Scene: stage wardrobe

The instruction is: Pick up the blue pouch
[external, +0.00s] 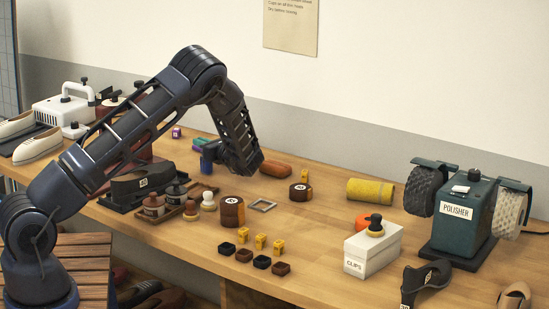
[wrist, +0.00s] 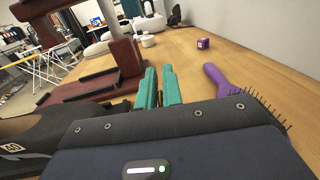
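My gripper (wrist: 160,82) shows in the wrist view as two teal fingers side by side with a narrow gap; no object is clearly visible between them. My arm reaches over the bench, and its wrist hangs low over the back of it in the external view. A small blue shape (external: 207,163) shows just left of my wrist there. I cannot tell whether it is the blue pouch or part of my gripper. No blue pouch is clearly recognisable in the wrist view, where the dark gripper housing hides the bench below.
A purple brush (wrist: 222,80) lies right of my fingers, with a purple cube (wrist: 203,43) beyond it by the wall. A brown stand (wrist: 124,62) and a black form marked 40 (external: 142,184) are close on the other side. The polisher (external: 463,213) stands far right.

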